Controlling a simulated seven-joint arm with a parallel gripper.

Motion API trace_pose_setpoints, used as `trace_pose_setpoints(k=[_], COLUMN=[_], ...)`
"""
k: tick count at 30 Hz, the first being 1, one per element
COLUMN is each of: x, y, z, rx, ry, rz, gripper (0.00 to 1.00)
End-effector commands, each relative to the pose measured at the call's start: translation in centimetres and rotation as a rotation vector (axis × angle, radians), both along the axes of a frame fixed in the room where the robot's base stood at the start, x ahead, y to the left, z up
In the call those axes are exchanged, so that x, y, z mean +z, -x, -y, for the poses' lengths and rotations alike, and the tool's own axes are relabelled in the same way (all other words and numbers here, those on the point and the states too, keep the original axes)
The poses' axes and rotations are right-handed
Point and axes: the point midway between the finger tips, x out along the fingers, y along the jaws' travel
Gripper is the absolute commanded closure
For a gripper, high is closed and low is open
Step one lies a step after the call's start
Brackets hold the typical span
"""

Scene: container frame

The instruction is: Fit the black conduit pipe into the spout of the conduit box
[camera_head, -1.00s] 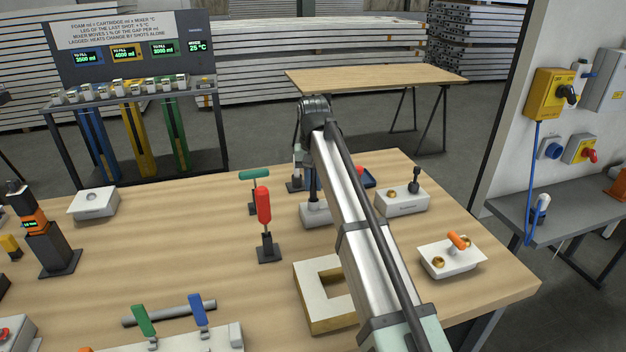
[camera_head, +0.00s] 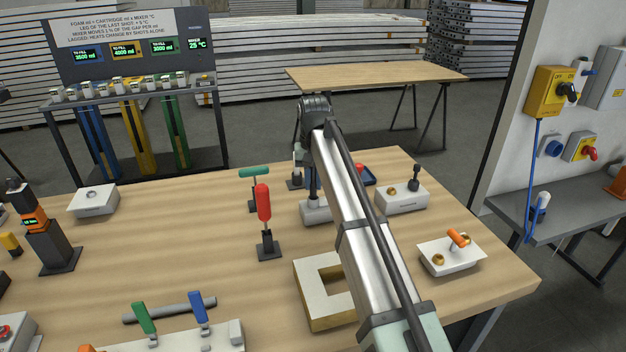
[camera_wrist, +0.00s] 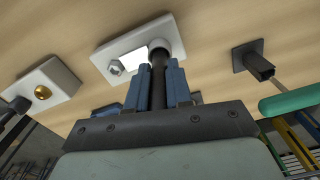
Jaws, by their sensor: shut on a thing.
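The white conduit box (camera_wrist: 125,50) stands on the wooden table, with its round spout (camera_wrist: 160,46) and a metal fitting on top. In the head view the box (camera_head: 314,212) is partly hidden by my arm. The black conduit pipe (camera_wrist: 158,74) is between the blue fingers of my gripper (camera_wrist: 160,82), which is shut on it. The pipe's far end meets the spout; whether it sits inside or only against it, I cannot tell. In the head view my gripper (camera_head: 313,188) is just above the box, mostly behind my arm.
A red-handled tool (camera_head: 264,205) and a green-handled tool (camera_head: 254,175) stand left of the box. White boxes with brass fittings (camera_head: 402,199) (camera_head: 452,255) stand to the right. A hollow square frame (camera_head: 312,300) lies nearer. The table's left middle is mostly clear.

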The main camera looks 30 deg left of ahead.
Motion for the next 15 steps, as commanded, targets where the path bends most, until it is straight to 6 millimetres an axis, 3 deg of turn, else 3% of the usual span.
trace_pose_setpoints(k=[15], x=[-0.53], y=[0.00], z=[0.00], rx=[0.000], ry=[0.000], rz=[0.000], gripper=[1.00])
